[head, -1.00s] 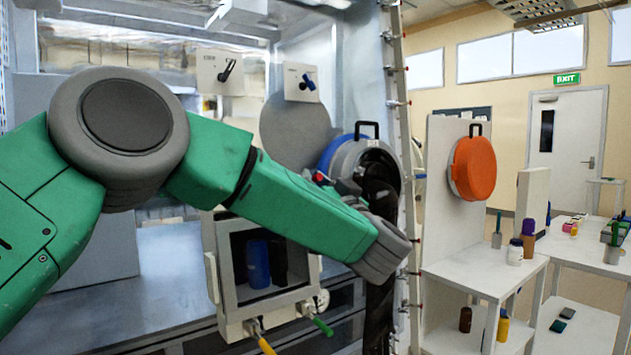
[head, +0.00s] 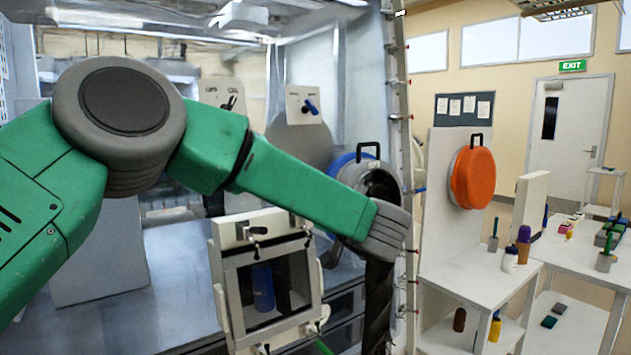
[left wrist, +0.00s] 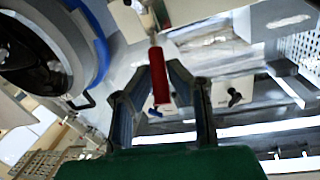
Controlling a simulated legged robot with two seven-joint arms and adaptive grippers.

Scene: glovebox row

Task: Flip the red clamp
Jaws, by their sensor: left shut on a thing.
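The red clamp's handle (left wrist: 160,84) shows in the left wrist view as a red bar on a pale metal stem. My left gripper (left wrist: 161,72) has its dark fingers closed in around this handle and is shut on it. In the head view my green left arm crosses the middle of the picture, and neither the red clamp nor the left gripper's fingers can be made out there. My right gripper is in neither view.
A round port with a blue ring (head: 345,163) and dark sleeve is beside my left wrist. A windowed box (head: 217,290) with a blue bottle (head: 262,287) inside is below my arm. An orange round cover (head: 473,178) hangs on a panel at right, above white shelves (head: 480,268).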

